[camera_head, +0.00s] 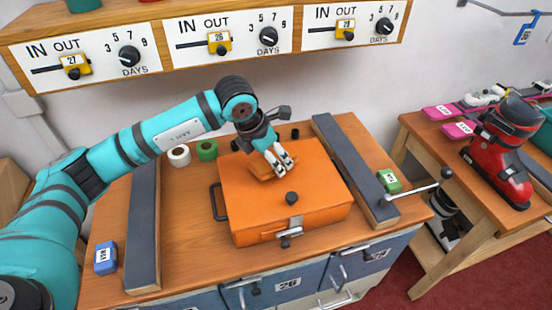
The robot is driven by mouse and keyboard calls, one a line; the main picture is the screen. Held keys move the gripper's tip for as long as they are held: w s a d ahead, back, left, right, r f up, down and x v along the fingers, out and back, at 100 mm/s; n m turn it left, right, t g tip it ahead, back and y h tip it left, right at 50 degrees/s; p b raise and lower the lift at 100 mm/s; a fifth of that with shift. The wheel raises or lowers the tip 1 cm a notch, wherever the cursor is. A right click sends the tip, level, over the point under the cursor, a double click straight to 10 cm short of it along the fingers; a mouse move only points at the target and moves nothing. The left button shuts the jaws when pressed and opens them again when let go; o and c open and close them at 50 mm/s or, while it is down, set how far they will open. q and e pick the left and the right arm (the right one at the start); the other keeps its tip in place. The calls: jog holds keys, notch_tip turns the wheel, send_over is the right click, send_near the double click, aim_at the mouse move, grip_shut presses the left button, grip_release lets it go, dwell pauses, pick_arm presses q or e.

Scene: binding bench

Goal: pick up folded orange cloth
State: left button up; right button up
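A small folded orange cloth (262,170) lies on top of an orange case (250,205) in the middle of the bench. Its colour nearly matches the lid, and my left gripper hides part of it. My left gripper (281,168) is over the lid, with its light fingertips pointing down at the cloth's right side. The fingers look close together; I cannot tell whether cloth is between them or whether they touch it. My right gripper is out of view.
Dark rails (145,230) and (350,160) flank the case on the bench. A black knob (292,198) stands on the lid. White (179,155) and green (207,150) rolls sit behind-left. A lever (420,187) sticks out at right. A shelf (200,14) overhangs the back.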

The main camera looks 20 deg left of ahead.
pick_arm(q)
jog(key=s+b, duration=0.1)
jog(key=s, duration=0.3)
jog(key=s+b, duration=0.1)
jog(key=s, duration=0.3)
jog(key=s+r+b, duration=0.1)
jog(key=s, duration=0.3)
jog(key=shift+a, duration=0.2)
jog(key=shift+s+r+b, duration=0.2)
jog(key=shift+s+b, duration=0.2)
jog(key=shift+s, duration=0.3)
jog(key=o, duration=0.6)
jog(key=c, duration=0.4)
jog(key=shift+c, duration=0.3)
